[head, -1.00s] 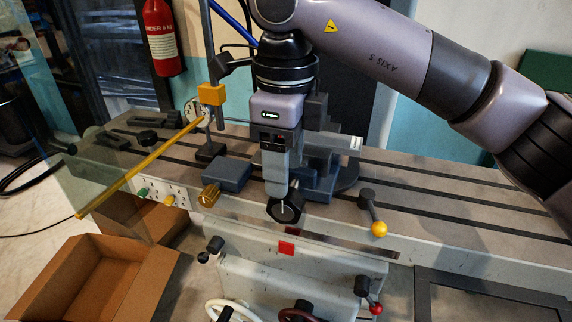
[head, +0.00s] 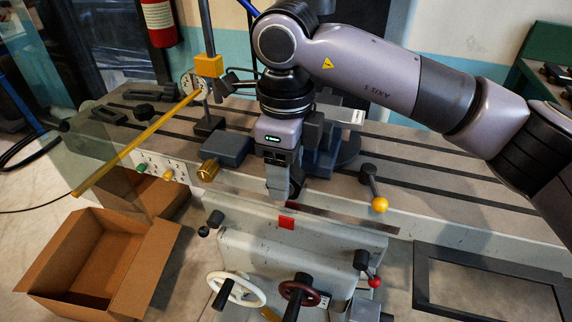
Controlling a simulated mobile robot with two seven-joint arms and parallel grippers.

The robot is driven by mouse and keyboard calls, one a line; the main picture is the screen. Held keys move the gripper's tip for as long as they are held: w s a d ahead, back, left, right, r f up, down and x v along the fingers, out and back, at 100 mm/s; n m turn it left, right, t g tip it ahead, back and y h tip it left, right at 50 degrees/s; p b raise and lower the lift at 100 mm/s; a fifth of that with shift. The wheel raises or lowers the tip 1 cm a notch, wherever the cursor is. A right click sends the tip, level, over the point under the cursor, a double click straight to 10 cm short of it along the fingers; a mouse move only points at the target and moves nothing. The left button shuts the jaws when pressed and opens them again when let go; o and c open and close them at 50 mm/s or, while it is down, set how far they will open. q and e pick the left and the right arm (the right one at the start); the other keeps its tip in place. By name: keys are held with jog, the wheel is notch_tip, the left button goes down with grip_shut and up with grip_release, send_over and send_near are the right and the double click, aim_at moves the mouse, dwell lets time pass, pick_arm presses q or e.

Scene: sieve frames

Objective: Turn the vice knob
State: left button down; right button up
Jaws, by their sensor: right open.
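The blue-grey vice (head: 322,160) stands on the slotted machine table, partly hidden behind my right gripper. Its dark knob (head: 297,184) faces the front edge of the table, and only a small part shows past the gripper. My right gripper (head: 278,192) reaches down from above, with its fingers in front of the knob and covering most of it. The right gripper is open. I cannot tell whether its fingers touch the knob. My left gripper is not in view.
A brass knob (head: 208,170) on a blue-grey block sits left of the gripper. A yellow-tipped lever (head: 379,204) stands to the right. A yellow bar (head: 135,145) slants at left. Handwheels (head: 236,290) are below, and an open cardboard box (head: 90,262) is lower left.

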jog(key=c, duration=1)
jog(key=shift+o, duration=0.2)
jog(key=shift+f+b, duration=0.1)
jog(key=shift+b, duration=0.35)
jog(key=y+b, duration=0.1)
jog(key=b, duration=0.2)
jog(key=t+y+b, duration=0.1)
jog(key=b, duration=0.1)
jog(key=d+y+b, duration=0.1)
jog(key=y+b, duration=0.1)
jog(key=b, duration=0.1)
jog(key=shift+s+f+b, duration=0.1)
jog(key=shift+f+b, duration=0.2)
jog(key=shift+f, duration=0.05)
jog(key=y+b, duration=0.1)
jog(key=b, duration=0.1)
jog(key=t+y+b, duration=0.1)
jog(key=b, duration=0.1)
jog(key=shift+s+d+r+y+b, duration=0.1)
jog(key=shift+d+r+y+b, duration=0.15)
jog(key=shift+y+b, duration=0.1)
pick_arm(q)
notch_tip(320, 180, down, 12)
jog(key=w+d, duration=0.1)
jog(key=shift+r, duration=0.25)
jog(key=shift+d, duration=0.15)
pick_arm(e)
jog(key=shift+r, duration=0.1)
jog(key=o, duration=1)
jog(key=shift+c, duration=0.2)
